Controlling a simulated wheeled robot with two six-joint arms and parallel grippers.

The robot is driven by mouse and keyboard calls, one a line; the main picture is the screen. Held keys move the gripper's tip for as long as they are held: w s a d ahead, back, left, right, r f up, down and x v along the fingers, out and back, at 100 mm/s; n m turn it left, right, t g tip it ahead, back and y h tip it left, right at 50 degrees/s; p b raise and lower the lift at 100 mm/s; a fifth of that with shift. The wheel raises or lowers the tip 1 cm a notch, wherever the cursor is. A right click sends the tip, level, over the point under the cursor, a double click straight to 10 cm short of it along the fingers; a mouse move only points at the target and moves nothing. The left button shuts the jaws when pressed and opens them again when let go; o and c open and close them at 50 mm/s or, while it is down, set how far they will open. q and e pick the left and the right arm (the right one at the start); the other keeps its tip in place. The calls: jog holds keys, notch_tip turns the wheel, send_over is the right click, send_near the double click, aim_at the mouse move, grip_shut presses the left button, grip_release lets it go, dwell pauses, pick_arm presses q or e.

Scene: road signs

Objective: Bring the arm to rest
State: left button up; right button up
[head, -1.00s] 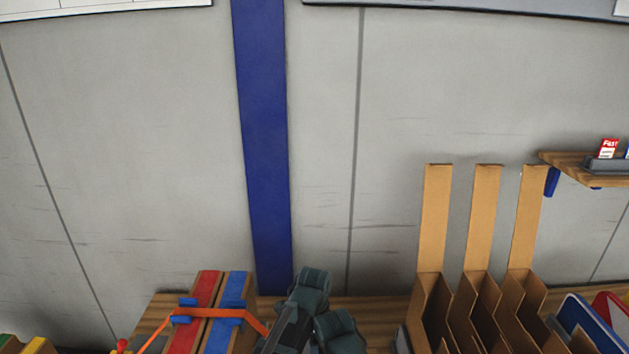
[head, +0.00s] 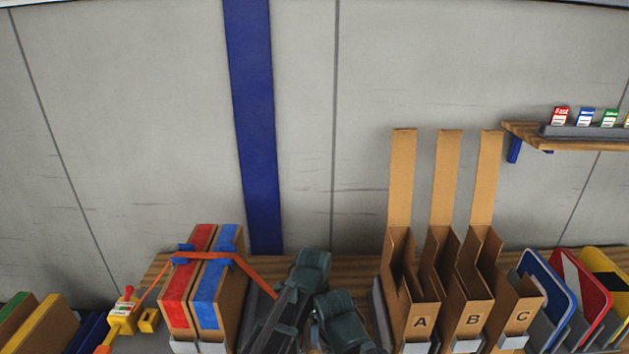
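Dark grey-green parts that look like my own arm (head: 310,272) rise from the bottom middle of the head view. They stand between the taped boxes and the lettered cardboard holders. I cannot tell which arm they belong to. No fingertips of either gripper show, and I see nothing held.
Left of the arm stand boxes with red tape (head: 189,280) and blue tape (head: 214,285), crossed by an orange strap (head: 208,256). A yellow tool (head: 122,318) lies farther left. Right are cardboard holders (head: 421,322), coloured signs (head: 581,287) and a wall shelf (head: 575,143).

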pick_arm(q)
jog(key=s+a+n, duration=0.3)
jog(key=a+n, duration=0.6)
jog(key=s+a+n, duration=0.4)
jog(key=a+n, duration=0.4)
jog(key=n, duration=0.1)
jog(key=s+d+r+m+y+p, duration=0.1)
jog(key=s+d+r+m+p, duration=0.2)
jog(key=d, duration=0.8)
jog(key=shift+s+r+m+p, duration=0.4)
jog(key=shift+s+r+p, duration=0.45)
jog(key=shift+s, duration=0.3)
